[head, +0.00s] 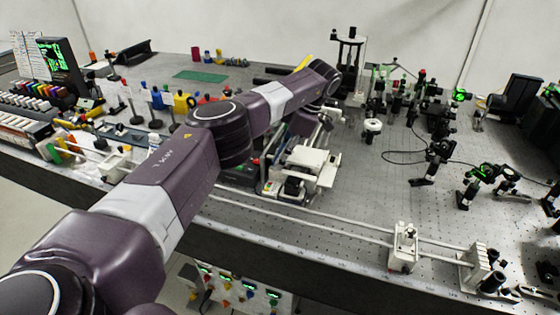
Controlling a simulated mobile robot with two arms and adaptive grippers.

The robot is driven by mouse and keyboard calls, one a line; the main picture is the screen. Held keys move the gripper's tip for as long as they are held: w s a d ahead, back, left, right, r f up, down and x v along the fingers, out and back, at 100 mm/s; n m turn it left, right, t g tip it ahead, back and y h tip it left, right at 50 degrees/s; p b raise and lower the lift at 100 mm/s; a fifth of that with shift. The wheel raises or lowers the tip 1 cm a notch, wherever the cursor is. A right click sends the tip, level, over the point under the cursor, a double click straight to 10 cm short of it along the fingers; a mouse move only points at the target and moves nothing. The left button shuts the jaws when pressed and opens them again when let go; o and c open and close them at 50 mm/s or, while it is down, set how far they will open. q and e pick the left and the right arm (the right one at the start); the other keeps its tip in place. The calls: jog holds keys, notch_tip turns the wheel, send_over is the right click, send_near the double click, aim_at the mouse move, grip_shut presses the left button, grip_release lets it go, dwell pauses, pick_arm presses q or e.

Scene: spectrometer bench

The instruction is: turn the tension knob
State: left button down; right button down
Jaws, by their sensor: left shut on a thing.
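My left arm reaches in from the lower left, over the bench, and its wrist bends down at the white stage assembly. My left gripper (322,124) points down behind and above this white stage assembly (308,160). It is small and partly hidden by my own arm. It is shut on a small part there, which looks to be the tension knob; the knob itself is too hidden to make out. My right gripper is not in view.
Two long pale rails (330,225) run along the bench's front edge to a white carriage (404,247) and an end block (480,267). Posts and optics crowd the right. A tall frame (348,55) stands behind the gripper. Coloured bottles and a keyboard-like unit (25,128) stand at left.

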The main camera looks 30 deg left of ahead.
pick_arm(q)
jog(key=shift+w+a+r+n+h+b, duration=0.15)
jog(key=shift+n+h+b, duration=0.15)
jog(key=shift+n, duration=0.6)
